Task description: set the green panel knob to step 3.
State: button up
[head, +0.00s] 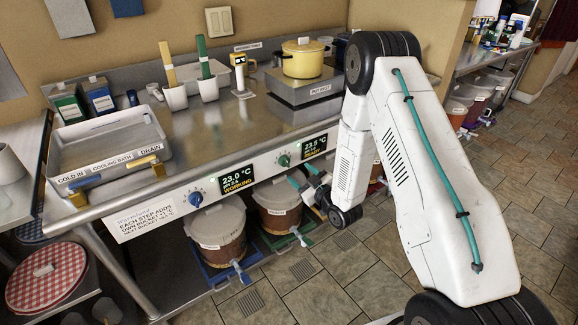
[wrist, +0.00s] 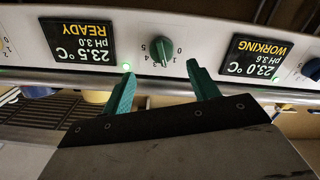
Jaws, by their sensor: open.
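The green panel knob (head: 284,160) is on the front panel of the steel bench, left of the right-hand display. In the wrist view, which is upside down, the green knob (wrist: 162,50) sits between two displays with small step numbers around it. I cannot tell surely which step it points to. My gripper (head: 303,176) is open, with its teal fingers pointing at the panel. In the wrist view my gripper (wrist: 160,73) has its fingertips spread to either side of the knob, apart from it, with nothing between them.
The right display (head: 314,145) reads 23.5 °C, READY; the left display (head: 237,181) reads 23.0 °C, WORKING. A blue knob (head: 195,199) is farther left. Lidded buckets (head: 218,235) with taps stand below the panel. A steel tray (head: 108,151) and yellow pot (head: 303,58) are on top.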

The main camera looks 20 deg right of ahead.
aim_at(288, 165)
jog(key=x, duration=0.7)
jog(key=shift+w+a+f, duration=0.15)
jog(key=shift+a, duration=0.05)
jog(key=c, duration=1)
